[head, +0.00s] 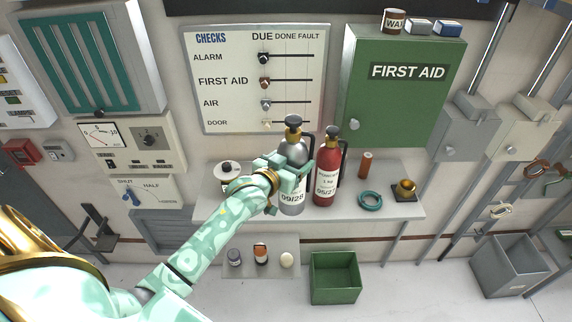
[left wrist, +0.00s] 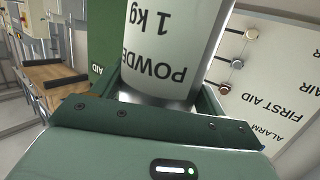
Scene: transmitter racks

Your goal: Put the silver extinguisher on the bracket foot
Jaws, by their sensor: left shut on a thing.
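The silver extinguisher (head: 292,194), with a black and gold top and a white label, stands upright at the wall shelf in the head view. My left gripper (head: 288,172) is shut around its body from the left. In the left wrist view the extinguisher's white label (left wrist: 165,45) fills the space between the jaws. I cannot tell whether its base touches the shelf. A black bracket (head: 98,222) with a low foot is on the wall at the left, empty. My right gripper is not in view.
A red extinguisher (head: 327,172) stands close on the right of the silver one. A lower shelf (head: 273,269) holds small items beside a green bin (head: 335,289).

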